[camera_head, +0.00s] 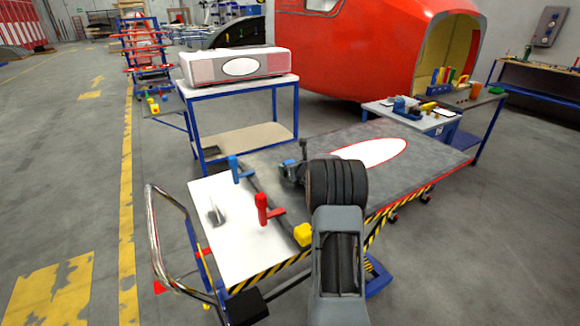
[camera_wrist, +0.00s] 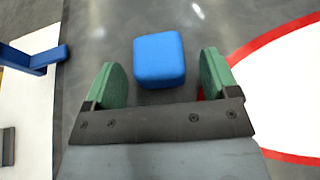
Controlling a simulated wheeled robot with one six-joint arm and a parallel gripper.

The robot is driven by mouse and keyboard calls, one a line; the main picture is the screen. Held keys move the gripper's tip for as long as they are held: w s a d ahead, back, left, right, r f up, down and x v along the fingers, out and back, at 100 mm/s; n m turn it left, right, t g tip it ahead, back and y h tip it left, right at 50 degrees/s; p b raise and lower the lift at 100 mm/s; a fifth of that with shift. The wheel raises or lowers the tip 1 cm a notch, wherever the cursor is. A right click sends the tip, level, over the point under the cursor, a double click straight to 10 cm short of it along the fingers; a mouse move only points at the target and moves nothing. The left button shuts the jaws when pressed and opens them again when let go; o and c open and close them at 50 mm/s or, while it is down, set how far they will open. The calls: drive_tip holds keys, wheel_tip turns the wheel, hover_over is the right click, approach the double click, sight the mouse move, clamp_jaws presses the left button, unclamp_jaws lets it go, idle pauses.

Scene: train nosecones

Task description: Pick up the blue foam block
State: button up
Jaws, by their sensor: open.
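The blue foam block (camera_wrist: 160,60) is a small rounded cube on the grey table surface (camera_wrist: 100,30). In the wrist view it is at the upper middle, just beyond and between the two green fingertips. My gripper (camera_wrist: 160,78) is open, with one finger to each side of the block's near part; no contact shows. In the head view my gripper (camera_head: 292,171) is over the grey table at the middle, partly hidden by my arm. I cannot clearly pick out the block there.
A red-rimmed white oval (camera_head: 370,149) lies right of my gripper. A blue-framed table (camera_head: 190,85) stands behind.

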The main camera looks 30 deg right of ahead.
drive_tip(key=c, duration=1)
drive_tip(key=shift+r, duration=0.1)
